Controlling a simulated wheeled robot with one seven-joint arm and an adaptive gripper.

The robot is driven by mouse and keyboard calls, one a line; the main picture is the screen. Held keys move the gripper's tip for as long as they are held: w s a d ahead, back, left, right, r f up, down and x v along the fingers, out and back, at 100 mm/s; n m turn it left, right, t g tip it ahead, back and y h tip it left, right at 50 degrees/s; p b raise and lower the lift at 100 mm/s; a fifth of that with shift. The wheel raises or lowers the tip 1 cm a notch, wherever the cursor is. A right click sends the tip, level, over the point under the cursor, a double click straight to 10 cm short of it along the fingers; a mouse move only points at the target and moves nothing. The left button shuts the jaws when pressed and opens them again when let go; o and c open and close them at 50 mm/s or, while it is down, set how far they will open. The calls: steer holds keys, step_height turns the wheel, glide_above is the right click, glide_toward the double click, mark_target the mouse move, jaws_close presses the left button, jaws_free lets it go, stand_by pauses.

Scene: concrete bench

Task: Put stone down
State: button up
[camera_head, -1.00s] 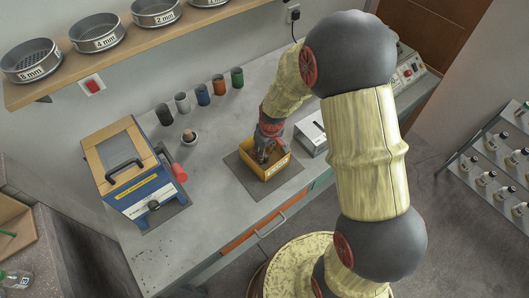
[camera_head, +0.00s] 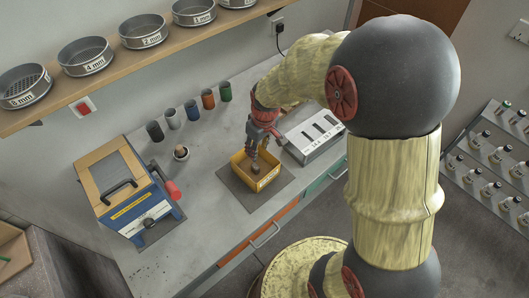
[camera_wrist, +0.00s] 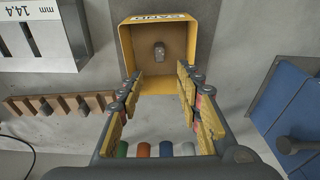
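The small grey-brown stone (camera_wrist: 159,50) lies on the brown floor of a yellow tray marked SAND, near its middle in the wrist view. The tray (camera_wrist: 126,50) stands on a dark mat on the bench; its front wall shows in the head view (camera_head: 266,184). My gripper (camera_wrist: 158,77) is open, its two fingers spread apart and empty. In the head view my gripper (camera_head: 257,150) is above the tray, pointing down. The stone is clear of both fingers in the wrist view.
A grey slotted gauge box (camera_head: 312,136) stands close to the right of the tray. A blue machine (camera_head: 130,190) stands left. Bench is bare between machine and mat.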

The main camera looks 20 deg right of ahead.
steer(key=s+r+m+t, duration=0.4)
steer(key=s+r, duration=1.6)
steer(key=r, duration=0.2)
steer(key=shift+a+r+h, duration=0.3)
steer(key=shift+a, duration=0.05)
steer(key=shift+f, duration=0.1)
